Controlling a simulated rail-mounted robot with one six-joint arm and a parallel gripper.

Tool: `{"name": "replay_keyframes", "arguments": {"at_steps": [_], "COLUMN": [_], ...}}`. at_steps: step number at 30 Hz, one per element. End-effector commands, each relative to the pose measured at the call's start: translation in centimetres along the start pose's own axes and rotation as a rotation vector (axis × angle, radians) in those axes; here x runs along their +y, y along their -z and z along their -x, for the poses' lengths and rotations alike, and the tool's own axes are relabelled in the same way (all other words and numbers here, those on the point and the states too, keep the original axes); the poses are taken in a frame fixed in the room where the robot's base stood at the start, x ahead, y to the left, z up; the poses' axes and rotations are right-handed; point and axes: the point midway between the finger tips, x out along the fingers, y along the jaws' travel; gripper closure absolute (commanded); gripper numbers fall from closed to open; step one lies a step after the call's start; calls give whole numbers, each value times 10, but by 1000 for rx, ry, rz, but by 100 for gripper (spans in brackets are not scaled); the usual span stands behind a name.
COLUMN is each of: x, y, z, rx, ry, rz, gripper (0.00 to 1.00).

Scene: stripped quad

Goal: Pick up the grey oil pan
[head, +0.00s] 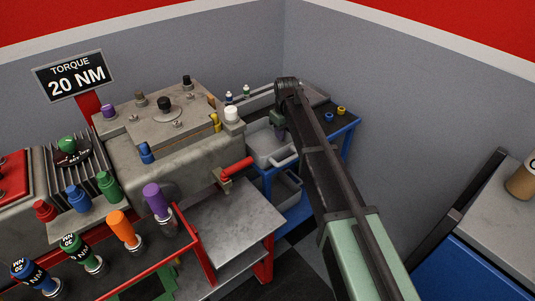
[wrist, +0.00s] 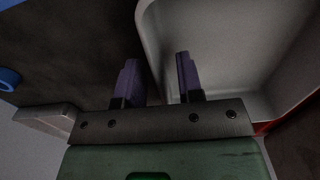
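The grey oil pan (head: 262,141) sits on the blue cart's top, a shallow open tray with a raised rim. In the wrist view the pan (wrist: 225,50) fills the upper right, its wall edge running down between my fingers. My gripper (wrist: 158,78) is open, its two purple-grey fingers apart. The left finger is outside the pan wall and the right finger is over its inside. A gap shows on both sides of the wall. In the head view my gripper (head: 278,131) is at the pan's far right side; its fingertips are hard to make out there.
A large grey engine block (head: 165,150) with a red handle (head: 237,168) stands to the left.

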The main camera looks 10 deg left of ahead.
Motion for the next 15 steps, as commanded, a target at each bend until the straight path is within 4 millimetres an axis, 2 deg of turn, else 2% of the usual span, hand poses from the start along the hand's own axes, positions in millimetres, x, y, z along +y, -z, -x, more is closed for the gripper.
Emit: {"name": "replay_keyframes", "arguments": {"at_steps": [1,8,11,15], "x": [0,0,0,0], "y": [0,0,0,0], "z": [-18,-15,-15,-15], "rx": [0,0,0,0], "ry": [0,0,0,0], "rz": [0,0,0,0], "gripper": [66,66,78,100]}}
